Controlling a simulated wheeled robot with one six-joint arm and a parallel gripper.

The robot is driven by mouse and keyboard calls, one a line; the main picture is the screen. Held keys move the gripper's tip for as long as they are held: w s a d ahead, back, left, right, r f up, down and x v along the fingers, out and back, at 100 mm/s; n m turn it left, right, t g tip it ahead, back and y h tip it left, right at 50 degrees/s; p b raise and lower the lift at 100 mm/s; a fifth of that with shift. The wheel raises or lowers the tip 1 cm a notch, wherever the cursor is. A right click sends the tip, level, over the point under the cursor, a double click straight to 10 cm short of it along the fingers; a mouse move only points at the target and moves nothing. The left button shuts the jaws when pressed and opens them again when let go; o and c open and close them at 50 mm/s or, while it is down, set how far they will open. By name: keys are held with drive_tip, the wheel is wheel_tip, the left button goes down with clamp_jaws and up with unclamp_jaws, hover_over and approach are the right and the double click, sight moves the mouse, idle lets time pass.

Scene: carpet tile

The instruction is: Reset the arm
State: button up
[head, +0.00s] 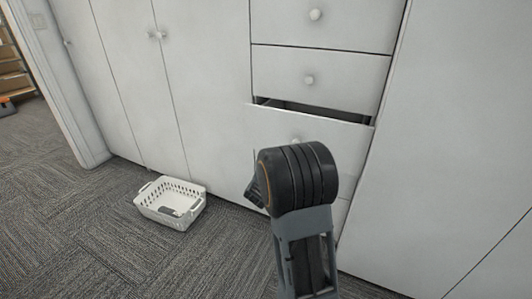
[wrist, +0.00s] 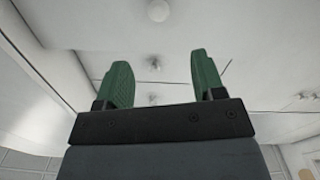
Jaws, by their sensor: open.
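My gripper (wrist: 162,75) shows in the wrist view with its two green fingers spread apart and nothing between them. In the head view my arm rises in front of the lower part of the white cabinet (head: 215,75), and the gripper is mostly hidden behind the thick dark joint. A drawer (head: 340,128) below two shut drawers stands a little open, with a dark gap along its top. My arm covers part of its front.
A white basket (head: 152,213) stands on the grey carpet (head: 75,225) left of my arm, with a small dark thing inside. Tall shut cabinet doors flank the drawers. Carpet at the lower left is clear. A shelf (head: 10,65) shows at the far left.

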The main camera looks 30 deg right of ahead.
drive_tip(key=s+a+r+n+t+y+p, duration=0.25)
drive_tip(key=a+r+n+y+p, duration=0.45)
drive_tip(key=a+r+y+p, duration=0.95)
drive_tip(key=s+a+r+g+p, duration=0.2)
drive_tip(key=s+a+r+p, duration=0.1)
drive_tip(key=s, duration=0.3)
drive_tip(key=s+a+r+n+g+h+p, duration=0.1)
drive_tip(key=s+a+r+g+p, duration=0.2)
drive_tip(key=s+r+p, duration=0.2)
drive_tip(key=s+a+r+g+p, duration=0.3)
drive_tip(key=s+r+p, duration=0.1)
drive_tip(key=s, duration=0.3)
drive_tip(key=shift+s+a+n, duration=0.25)
drive_tip(key=shift+s+n, duration=0.05)
drive_tip(key=shift+n, duration=0.1)
drive_tip(key=shift+g, duration=0.25)
